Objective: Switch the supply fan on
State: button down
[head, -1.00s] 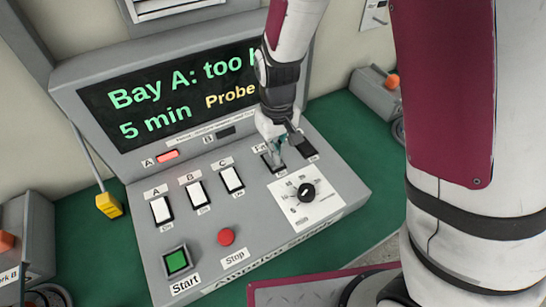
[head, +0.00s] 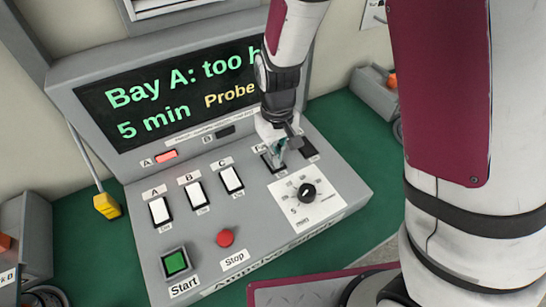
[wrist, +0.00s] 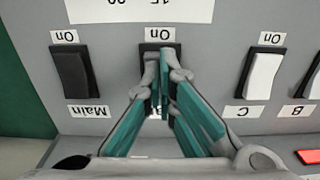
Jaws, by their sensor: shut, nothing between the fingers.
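The control panel (head: 140,225) is a sloped grey console with a row of rocker switches. My gripper (head: 277,168) is shut and empty, pointing down at the fourth switch from the left, between switch C and the dark Main switch. In the wrist view, which is upside down, my gripper's tips (wrist: 164,58) lie over that switch (wrist: 149,47), by its "On" label. The fingers hide most of the switch and its name label; only an initial F seems to show in the head view. I cannot tell its position or whether the tips touch it.
White switches A (head: 160,210), B (head: 196,195) and C (head: 231,179) stand left; the dark Main switch (wrist: 72,72) is on the other side. A black dial (head: 307,192), red Stop button (head: 225,238) and green Start button (head: 176,262) sit lower. The display (head: 180,95) reads "Bay A: too h…".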

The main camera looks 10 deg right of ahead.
jog(key=shift+f, duration=0.45)
jog(key=shift+r, duration=0.1)
jog(key=shift+r+p, duration=1.95)
jog(key=shift+r, duration=1.45)
jog(key=shift+r, duration=0.1)
jog(key=s+d+r+m+t, duration=0.1)
jog(key=s+d+r, duration=0.15)
jog(key=r, duration=0.65)
jog(key=s+d+r+m+t, duration=0.1)
jog(key=s+d+r+t, duration=0.1)
jog(key=s+d+r, duration=0.3)
jog(key=s+d+r+m+t, duration=0.2)
jog(key=s+d+r, duration=0.3)
jog(key=s+r, duration=0.5)
jog(key=shift+s+d+m, duration=0.3)
jog(key=shift+s+d, duration=0.1)
jog(key=shift+s, duration=0.5)
